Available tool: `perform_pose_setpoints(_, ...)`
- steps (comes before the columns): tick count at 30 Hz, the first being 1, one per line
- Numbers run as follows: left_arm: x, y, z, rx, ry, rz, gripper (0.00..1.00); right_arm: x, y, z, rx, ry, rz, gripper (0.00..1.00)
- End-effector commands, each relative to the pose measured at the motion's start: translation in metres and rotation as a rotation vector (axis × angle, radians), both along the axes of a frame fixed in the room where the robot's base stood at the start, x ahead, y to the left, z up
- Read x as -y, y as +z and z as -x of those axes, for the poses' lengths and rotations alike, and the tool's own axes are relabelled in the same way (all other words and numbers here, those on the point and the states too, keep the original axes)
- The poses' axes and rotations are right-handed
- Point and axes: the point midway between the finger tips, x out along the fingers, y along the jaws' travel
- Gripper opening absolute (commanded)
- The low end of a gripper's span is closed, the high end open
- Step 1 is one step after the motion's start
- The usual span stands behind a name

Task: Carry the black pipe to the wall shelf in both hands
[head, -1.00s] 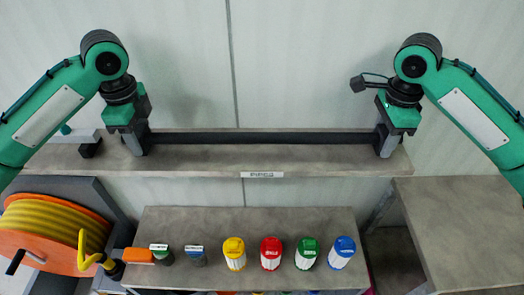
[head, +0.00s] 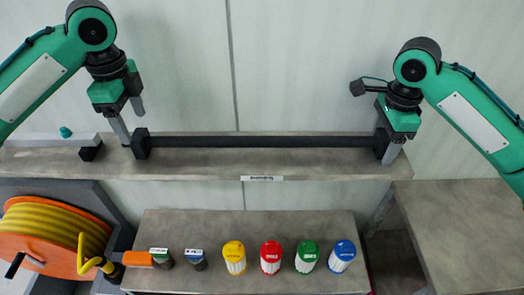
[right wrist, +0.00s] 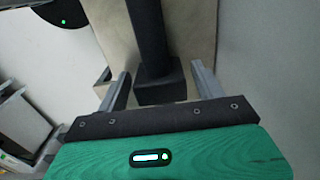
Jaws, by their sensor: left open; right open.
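The black pipe (head: 262,141) lies along the wall shelf (head: 215,164), with a thicker block at each end. My left gripper (head: 132,126) is open, above and to the left of the pipe's left end block, with its fingers apart from each other. My right gripper (head: 390,150) is at the pipe's right end. In the right wrist view, the pipe's end block (right wrist: 160,86) sits between the two spread fingers of the right gripper (right wrist: 160,85), with gaps on both sides.
A black block with a grey bar (head: 90,151) lies on the shelf's left part. Below, a lower bench (head: 180,225) holds yellow, red, green and blue capped containers (head: 271,257). A yellow hose reel (head: 50,235) stands at lower left, and a grey counter (head: 455,220) at right.

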Motion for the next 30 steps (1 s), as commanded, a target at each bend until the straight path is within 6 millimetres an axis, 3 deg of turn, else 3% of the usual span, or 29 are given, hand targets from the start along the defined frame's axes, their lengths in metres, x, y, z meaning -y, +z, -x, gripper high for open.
perform_pose_setpoints(6,0.0,0.03,0.0,0.004,0.0,-0.001,0.69,0.0,0.0,0.0,0.0,0.0,0.0,0.69)
perform_pose_setpoints(13,0.0,0.052,0.0,0.002,-0.001,0.0,0.69,0.0,0.0,0.0,0.0,0.0,0.0,0.69)
perform_pose_setpoints(22,0.0,0.06,0.0,0.0,0.0,0.0,0.69,0.0,0.005,0.0,0.002,0.0,0.0,0.69)
perform_pose_setpoints(30,0.0,0.06,0.0,0.0,-0.001,0.0,0.69,0.001,0.035,-0.001,0.005,-0.001,0.001,0.69)
